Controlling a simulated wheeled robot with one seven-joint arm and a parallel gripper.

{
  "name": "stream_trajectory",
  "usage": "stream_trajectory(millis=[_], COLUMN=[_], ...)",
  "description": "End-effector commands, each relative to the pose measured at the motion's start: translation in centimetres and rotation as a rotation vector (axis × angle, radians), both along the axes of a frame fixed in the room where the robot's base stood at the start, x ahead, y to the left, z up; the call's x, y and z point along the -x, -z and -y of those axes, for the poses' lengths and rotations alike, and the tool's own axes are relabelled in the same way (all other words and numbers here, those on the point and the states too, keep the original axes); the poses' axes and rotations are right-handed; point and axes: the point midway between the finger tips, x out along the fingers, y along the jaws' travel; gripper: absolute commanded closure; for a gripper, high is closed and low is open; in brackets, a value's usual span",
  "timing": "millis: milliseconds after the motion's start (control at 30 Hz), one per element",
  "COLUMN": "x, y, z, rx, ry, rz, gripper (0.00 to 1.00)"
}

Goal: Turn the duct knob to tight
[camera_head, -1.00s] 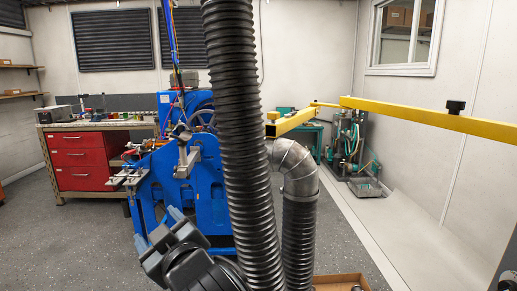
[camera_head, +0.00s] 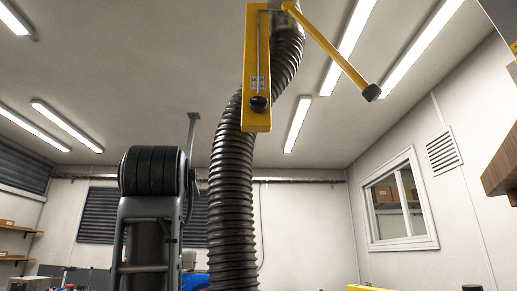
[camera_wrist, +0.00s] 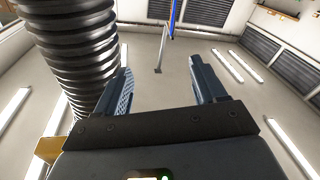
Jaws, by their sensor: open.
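A black round knob (camera_head: 258,103) sits near the lower end of a yellow bracket (camera_head: 257,60) in the head view. The bracket hangs in front of a black ribbed duct hose (camera_head: 231,190) that rises to the ceiling. A thin yellow bar (camera_head: 335,55) with a black end (camera_head: 371,92) slants down to the right. In the wrist view, my gripper (camera_wrist: 160,78) is open with nothing between its fingers. The hose (camera_wrist: 75,50) is beside the left finger there, and a yellow piece (camera_wrist: 48,150) shows at lower left. The knob cannot be made out in the wrist view.
A window (camera_head: 402,205) and a vent (camera_head: 443,152) are on the right wall. A brown box-like edge (camera_head: 502,165) juts in at far right. Shelves (camera_head: 20,240) are at left. The air right of the hose is clear up to the wall.

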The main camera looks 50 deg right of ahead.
Motion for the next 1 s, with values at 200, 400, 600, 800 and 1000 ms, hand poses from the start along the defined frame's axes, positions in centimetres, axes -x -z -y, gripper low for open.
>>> stream_trajectory(millis=[200,400,600,800,1000], x=[5.7,12.2,18.1,20.6,19.8], y=[-9.4,-16.3,-20.7,-22.2,-22.5], z=[0.9,1.2,1.0,0.9,2.3], rx=[-0.078,-0.169,-0.249,-0.286,-0.288], ry=[0.080,0.133,0.160,0.168,0.173], rz=[0.072,0.134,0.184,0.200,0.200], gripper=[0.30,0.30,0.30,0.30,0.30])
